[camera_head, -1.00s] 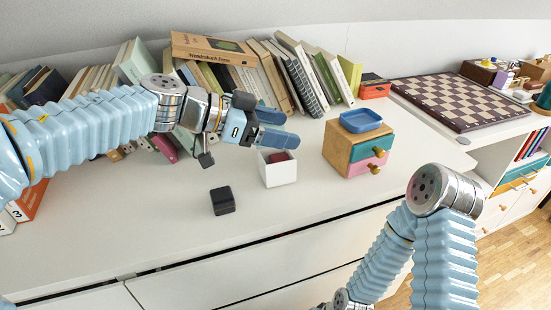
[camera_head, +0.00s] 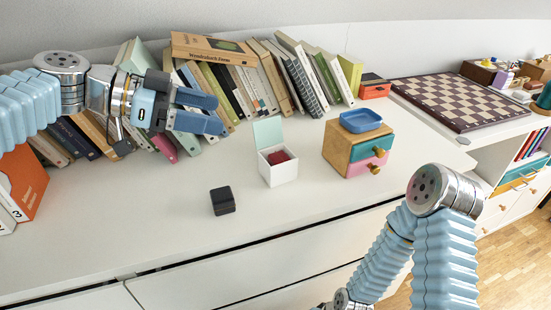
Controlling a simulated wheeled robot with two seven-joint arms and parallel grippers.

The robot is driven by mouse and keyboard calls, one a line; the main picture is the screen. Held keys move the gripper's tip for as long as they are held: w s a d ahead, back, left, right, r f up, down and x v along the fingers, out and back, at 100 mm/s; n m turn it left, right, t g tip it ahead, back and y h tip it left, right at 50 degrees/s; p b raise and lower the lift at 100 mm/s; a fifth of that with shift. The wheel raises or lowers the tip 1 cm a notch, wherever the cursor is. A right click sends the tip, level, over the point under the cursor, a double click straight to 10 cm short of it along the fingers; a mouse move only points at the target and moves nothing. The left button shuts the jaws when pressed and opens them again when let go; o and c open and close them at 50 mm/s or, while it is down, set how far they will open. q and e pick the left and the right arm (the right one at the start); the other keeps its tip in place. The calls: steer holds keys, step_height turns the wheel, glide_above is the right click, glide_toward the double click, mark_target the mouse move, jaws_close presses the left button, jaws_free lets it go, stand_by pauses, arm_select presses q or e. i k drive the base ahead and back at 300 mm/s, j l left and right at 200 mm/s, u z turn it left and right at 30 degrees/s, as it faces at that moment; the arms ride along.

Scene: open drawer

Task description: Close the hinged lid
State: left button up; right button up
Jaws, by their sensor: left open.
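A small white box (camera_head: 281,174) stands on the white dresser top. Its pale green hinged lid (camera_head: 267,131) stands up at the box's back edge, so the box is open. A dark red item (camera_head: 279,157) lies inside it. My left gripper (camera_head: 220,113) is to the left of the lid and nearer the books, apart from the box, with its blue fingers spread and nothing between them. My right arm shows at the lower right, but its gripper is not in the picture.
A black cube (camera_head: 222,200) sits in front and left of the box. A small drawer unit (camera_head: 342,151) with a blue tray (camera_head: 361,121) stands to the right. A row of books (camera_head: 262,77) leans behind. The front of the dresser top (camera_head: 120,225) is clear.

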mark_target(267, 132)
steer(key=k+l, duration=0.25)
steer(key=k, duration=0.25)
steer(key=k+l, duration=0.2)
steer(key=k, duration=0.25)
